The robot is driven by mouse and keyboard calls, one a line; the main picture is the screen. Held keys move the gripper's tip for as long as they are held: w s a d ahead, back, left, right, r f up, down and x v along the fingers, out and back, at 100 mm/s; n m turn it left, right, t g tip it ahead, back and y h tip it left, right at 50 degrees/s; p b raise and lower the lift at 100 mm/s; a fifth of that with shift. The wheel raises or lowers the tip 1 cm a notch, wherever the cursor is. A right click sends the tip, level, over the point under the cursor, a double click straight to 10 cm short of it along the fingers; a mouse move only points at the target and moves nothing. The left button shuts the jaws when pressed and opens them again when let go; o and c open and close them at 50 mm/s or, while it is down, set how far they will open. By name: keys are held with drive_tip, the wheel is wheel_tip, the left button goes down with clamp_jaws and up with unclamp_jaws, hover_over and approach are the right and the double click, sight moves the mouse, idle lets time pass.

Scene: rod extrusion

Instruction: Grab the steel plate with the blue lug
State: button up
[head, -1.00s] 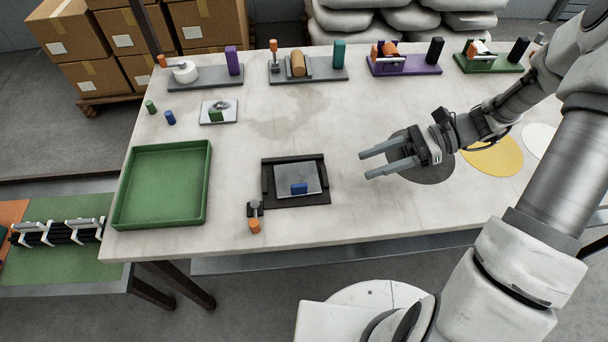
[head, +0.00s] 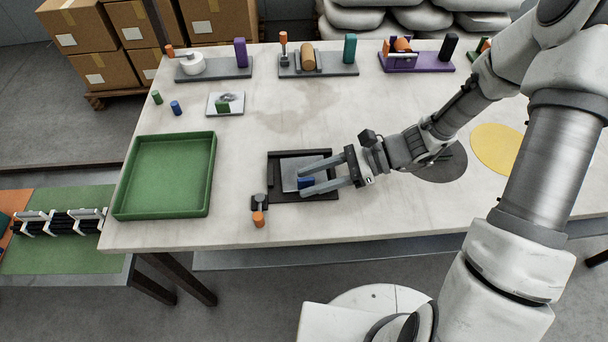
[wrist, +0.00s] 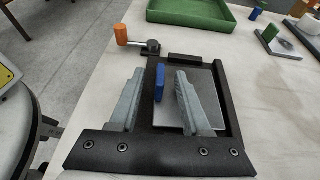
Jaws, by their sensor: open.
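The steel plate (head: 291,181) lies in a black frame (head: 274,192) on the table. A blue lug (head: 306,182) stands on the plate. My gripper (head: 302,178) is open and empty over the frame. In the head view its fingers partly hide the plate and the lug. It also shows in the wrist view (wrist: 158,88).
A clamp with an orange knob (head: 258,219) stands at the frame's near-left corner. A green tray (head: 210,180) is to the left. Another plate with a green lug (head: 222,107) lies behind. Fixtures with coloured blocks line the back edge.

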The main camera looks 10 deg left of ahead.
drive_tip(key=shift+s+a+f, duration=0.2)
drive_tip(key=shift+a+f, duration=0.1)
drive_tip(key=shift+a, duration=0.35)
clamp_jaws()
idle(0.9)
